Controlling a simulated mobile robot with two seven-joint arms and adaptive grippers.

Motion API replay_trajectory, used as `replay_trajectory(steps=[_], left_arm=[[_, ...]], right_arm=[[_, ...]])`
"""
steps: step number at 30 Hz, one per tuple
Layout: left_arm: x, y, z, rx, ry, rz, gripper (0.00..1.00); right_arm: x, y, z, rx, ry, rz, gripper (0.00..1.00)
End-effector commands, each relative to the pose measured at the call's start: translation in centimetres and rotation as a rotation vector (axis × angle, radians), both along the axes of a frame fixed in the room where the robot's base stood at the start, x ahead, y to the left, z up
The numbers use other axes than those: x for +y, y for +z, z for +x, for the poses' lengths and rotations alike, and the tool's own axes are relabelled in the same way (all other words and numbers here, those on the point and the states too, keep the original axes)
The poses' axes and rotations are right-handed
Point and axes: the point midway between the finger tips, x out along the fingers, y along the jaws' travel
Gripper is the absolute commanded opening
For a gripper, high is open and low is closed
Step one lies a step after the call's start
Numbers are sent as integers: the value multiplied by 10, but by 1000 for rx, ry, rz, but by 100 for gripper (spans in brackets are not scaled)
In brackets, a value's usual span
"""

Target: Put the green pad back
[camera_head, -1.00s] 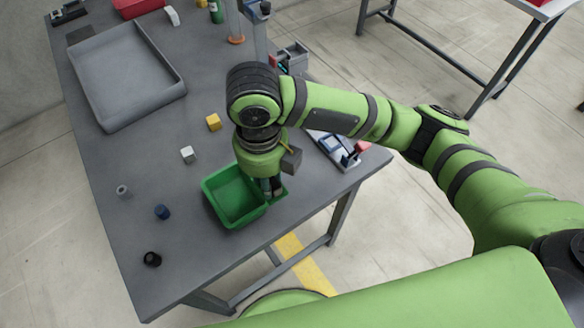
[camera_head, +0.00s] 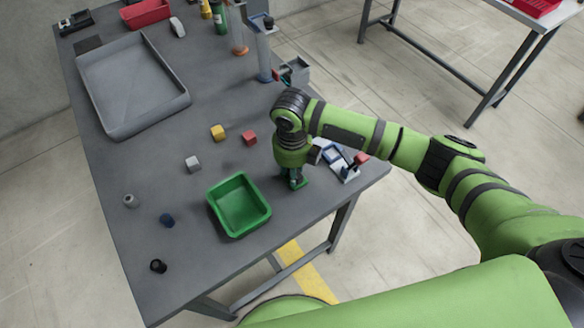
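The green pad (camera_head: 304,182) is a small flat green piece low under my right gripper, right of the green bin; most of it is hidden. My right gripper (camera_head: 293,184) points down at the pad, close to the table top. Its fingers are small and partly hidden, so I cannot tell whether they are open or shut, or whether they hold the pad. The open green bin (camera_head: 212,209) stands at the table's front edge, apart from the gripper, and looks empty. My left gripper is not in view.
A red cube (camera_head: 249,138), a yellow cube (camera_head: 218,132) and a grey cube (camera_head: 193,165) lie behind the bin. A small fixture (camera_head: 340,163) is close right of the gripper. A grey tray (camera_head: 170,108) lies farther back.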

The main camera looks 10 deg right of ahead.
Motion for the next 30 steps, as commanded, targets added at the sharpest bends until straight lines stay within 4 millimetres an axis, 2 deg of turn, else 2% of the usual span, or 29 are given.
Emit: replay_trajectory(steps=[13, 14, 15, 25, 30], left_arm=[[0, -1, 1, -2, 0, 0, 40], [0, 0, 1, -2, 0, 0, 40], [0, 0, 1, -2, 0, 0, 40], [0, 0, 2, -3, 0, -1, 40], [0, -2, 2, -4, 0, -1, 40]], right_arm=[[1, -9, 0, -1, 1, 0, 0], [1, -8, 0, -1, 1, 0, 44], [1, -8, 0, -1, 1, 0, 55], [1, -6, 0, -1, 1, 0, 55], [1, 8, 1, -5, 0, 2, 55]])
